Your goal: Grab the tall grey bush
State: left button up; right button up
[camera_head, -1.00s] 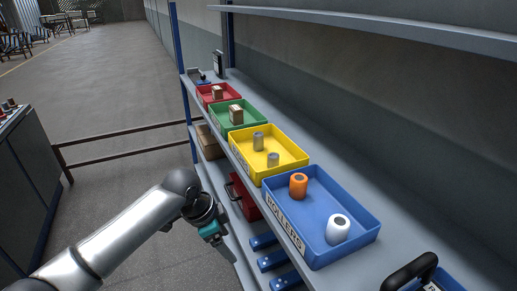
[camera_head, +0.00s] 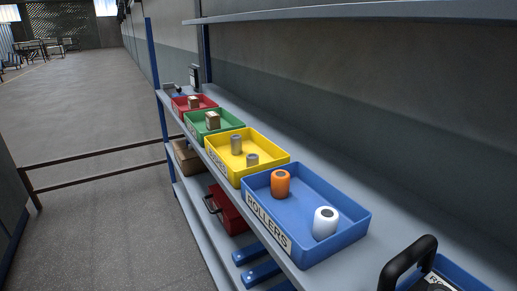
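Two grey bushes stand upright in the yellow tray (camera_head: 281,159) on the shelf. The taller grey bush (camera_head: 236,145) is at the left in the tray. The shorter grey bush (camera_head: 252,160) stands to its right and nearer to me. Neither of my grippers shows in the head view now.
A blue tray (camera_head: 355,206) labelled ROLLERS holds an orange roller (camera_head: 281,183) and a white roller (camera_head: 325,223). Green (camera_head: 234,120) and red (camera_head: 210,101) trays with small boxes stand farther back. A black handle (camera_head: 408,258) is at lower right. An upper shelf (camera_head: 370,10) overhangs. A red box (camera_head: 230,214) sits below.

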aim_at(236, 140)
jog(key=i+j+z, duration=0.15)
jog(key=z, duration=0.25)
jog(key=i+j+z, duration=0.1)
jog(key=j+z, duration=0.45)
jog(key=z, duration=0.2)
jog(key=i+j+z, duration=0.1)
jog(key=j+z, duration=0.3)
jog(key=l, duration=0.1)
